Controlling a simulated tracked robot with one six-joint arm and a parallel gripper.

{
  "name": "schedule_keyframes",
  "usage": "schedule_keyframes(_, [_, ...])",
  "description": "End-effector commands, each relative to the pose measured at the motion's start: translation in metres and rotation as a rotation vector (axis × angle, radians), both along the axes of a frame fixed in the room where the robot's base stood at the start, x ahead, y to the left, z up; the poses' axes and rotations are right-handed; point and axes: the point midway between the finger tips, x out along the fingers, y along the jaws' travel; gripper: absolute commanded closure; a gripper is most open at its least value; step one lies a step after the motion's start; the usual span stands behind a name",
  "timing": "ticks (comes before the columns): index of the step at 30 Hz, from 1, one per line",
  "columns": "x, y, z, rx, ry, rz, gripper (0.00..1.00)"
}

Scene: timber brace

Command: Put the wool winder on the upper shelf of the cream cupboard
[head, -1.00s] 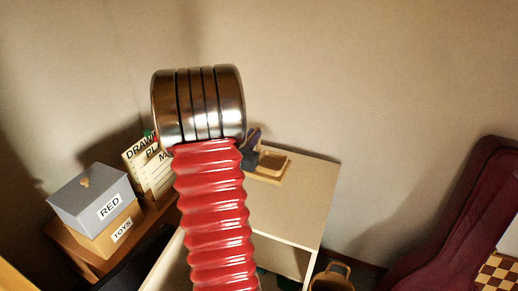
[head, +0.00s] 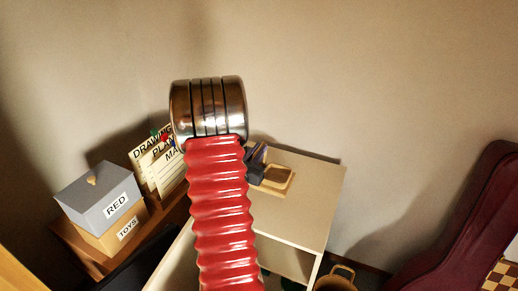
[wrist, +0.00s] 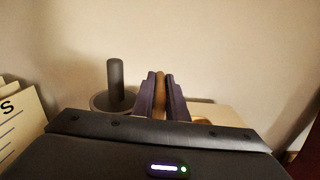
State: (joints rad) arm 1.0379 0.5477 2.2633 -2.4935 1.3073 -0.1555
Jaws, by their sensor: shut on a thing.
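My gripper (wrist: 161,98), with dark purple fingers, is shut on an upright wooden part, which I take to be the wool winder (wrist: 160,96). A grey cylinder on a round dark dish (wrist: 115,82) shows just left of the fingers; whether it belongs to the winder I cannot tell. In the head view my gripper (head: 257,157) is partly hidden behind my red arm sleeve. A light wooden frame (head: 290,181) shows beside it, over the far part of the cream cupboard's top (head: 305,215). The cupboard's open front shows below; its shelves are mostly hidden.
Left of the cupboard, a grey box marked RED (head: 95,190) sits on a TOYS box (head: 112,240), beside upright signs (head: 150,165). A basket (head: 335,280) and a dark red instrument case (head: 460,225) stand to the right. The wall is close behind.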

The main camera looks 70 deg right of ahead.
Motion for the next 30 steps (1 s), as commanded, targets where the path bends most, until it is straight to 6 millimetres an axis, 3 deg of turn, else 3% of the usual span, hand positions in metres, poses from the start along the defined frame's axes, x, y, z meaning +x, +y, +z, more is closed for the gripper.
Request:
schedule_keyframes(9, [0.000,-0.001,-0.026,-0.005,-0.002,0.000,1.00])
schedule_keyframes(23, [0.000,-0.001,-0.030,-0.006,-0.001,0.000,1.00])
schedule_keyframes(24, [0.000,0.000,-0.032,0.000,0.000,0.000,0.85])
schedule_keyframes(30, [0.000,0.000,-0.032,0.000,0.000,0.000,0.71])
